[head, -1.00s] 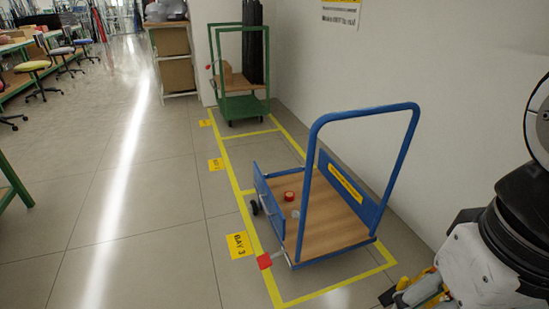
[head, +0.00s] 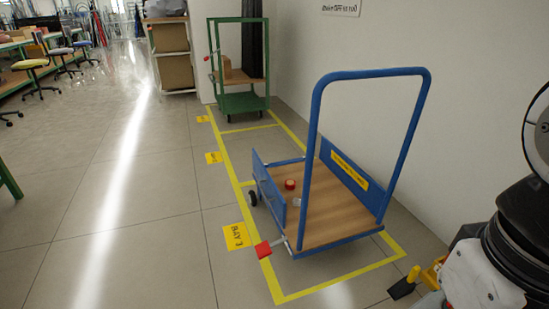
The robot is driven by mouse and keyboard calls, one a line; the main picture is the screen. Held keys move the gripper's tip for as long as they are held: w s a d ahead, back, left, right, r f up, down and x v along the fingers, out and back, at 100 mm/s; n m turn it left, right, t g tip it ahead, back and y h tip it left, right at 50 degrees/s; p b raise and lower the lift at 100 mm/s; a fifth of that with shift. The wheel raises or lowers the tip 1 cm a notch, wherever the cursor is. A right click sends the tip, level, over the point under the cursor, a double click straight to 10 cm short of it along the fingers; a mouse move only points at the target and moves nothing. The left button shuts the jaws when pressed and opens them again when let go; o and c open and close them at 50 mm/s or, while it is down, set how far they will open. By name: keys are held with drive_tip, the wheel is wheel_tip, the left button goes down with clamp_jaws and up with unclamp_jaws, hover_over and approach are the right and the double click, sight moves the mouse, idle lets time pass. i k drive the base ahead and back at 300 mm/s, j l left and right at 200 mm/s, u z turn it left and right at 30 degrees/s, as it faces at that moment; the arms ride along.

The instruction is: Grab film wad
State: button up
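A small pale, translucent lump (head: 297,202), which looks like the film wad, lies on the wooden deck of the blue cart (head: 330,222), close to its left side panel. A red roll (head: 290,184) lies just behind it on the same deck. My gripper shows only in part at the lower right, low beside the cart's near right corner. A dark fingertip and yellow parts show there, well apart from the wad. Whether it is open or shut cannot be made out.
The cart's tall blue handle (head: 315,130) rises at its near end. A red pedal (head: 263,249) juts out at the front left. A green cart (head: 243,100) stands behind, by the wall.

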sight(296, 201)
drive_tip(key=i+j+z, duration=0.1)
drive_tip(key=z, duration=0.25)
drive_tip(key=j+z, duration=0.15)
drive_tip(key=z, duration=0.2)
drive_tip(key=j+z, duration=0.2)
drive_tip(key=z, duration=0.2)
drive_tip(key=j+z, duration=0.35)
drive_tip(key=j, duration=1)
drive_tip(key=j+z, duration=0.4)
drive_tip(key=j, duration=0.9)
drive_tip(key=k+j, duration=0.1)
drive_tip(key=j, duration=0.5)
drive_tip(key=k+j, duration=0.1)
drive_tip(key=j, duration=0.45)
